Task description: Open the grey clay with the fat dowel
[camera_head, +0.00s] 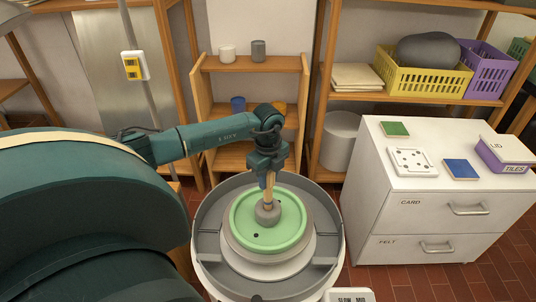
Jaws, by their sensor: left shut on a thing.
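The grey clay (267,214) is a small lump near the middle of the round green bat (241,222) on the wheel. My left gripper (268,174) is above the clay, pointing down. It is shut on the fat dowel (269,194), a pale wooden rod held about upright. The dowel's lower end meets the top of the clay. I cannot tell how deep it sits in it. The upper part of the dowel is hidden by the gripper. My right gripper is not in view.
A grey splash pan (207,231) surrounds the wheel. A white drawer cabinet (378,205) stands to the right, with tiles and a lidded purple box (506,157) on top. A low wooden shelf (250,64) with cups stands behind. Baskets (424,80) sit on the rear right shelf.

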